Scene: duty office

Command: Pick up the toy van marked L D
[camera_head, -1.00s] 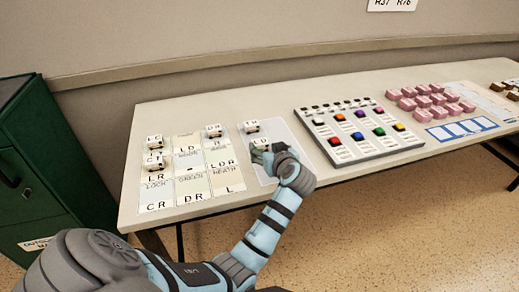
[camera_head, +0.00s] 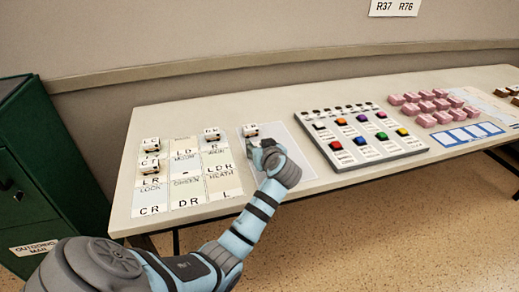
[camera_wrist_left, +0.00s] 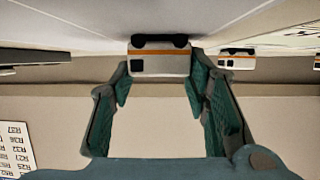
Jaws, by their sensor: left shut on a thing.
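My left gripper (camera_head: 257,147) is over the grey mat (camera_head: 291,172) at the left half of the table, reached from the front. In the left wrist view a white toy van (camera_wrist_left: 160,64) with an orange stripe and dark wheels sits between the two fingertips, which are shut on it. Its letters do not show there. In the head view a white van (camera_head: 250,130) shows at the fingertips; its letters are too small to read surely, and I cannot tell whether it is the held one or one behind. My right gripper is out of view.
Other white vans (camera_head: 151,143) (camera_head: 150,164) (camera_head: 212,134) stand on the lettered card grid (camera_head: 187,183) to the left. A panel of coloured buttons (camera_head: 358,138) and pink blocks (camera_head: 420,106) are to the right. A green cabinet (camera_head: 45,165) stands left of the table.

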